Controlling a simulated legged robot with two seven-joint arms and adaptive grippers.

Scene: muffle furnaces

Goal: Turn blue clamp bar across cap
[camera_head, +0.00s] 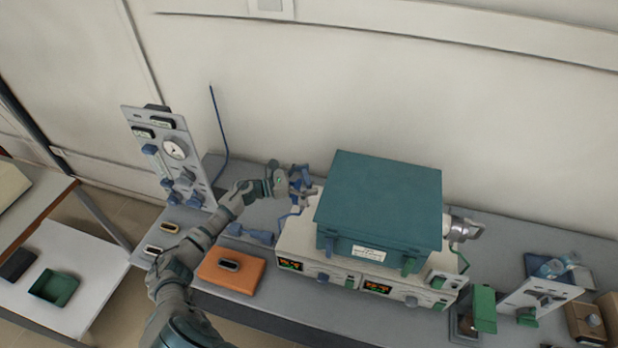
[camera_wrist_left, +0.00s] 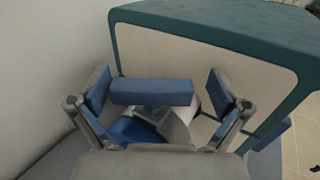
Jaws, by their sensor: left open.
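The blue clamp bar (camera_wrist_left: 152,92) lies crosswise in the left wrist view, between the two blue-padded fingers of my left gripper (camera_wrist_left: 160,88). In the head view my left gripper (camera_head: 298,182) is at the left side of the teal furnace housing (camera_head: 385,195). Blue parts there blend with its fingers. My right gripper is not in view.
The furnace's white base (camera_head: 335,270) has lit displays. A gauge panel (camera_head: 170,155) stands at the left, with an orange block (camera_head: 232,270) in front. A grey fitting (camera_head: 463,228) sticks out at the furnace's right. The teal housing edge is close to my left gripper's right finger.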

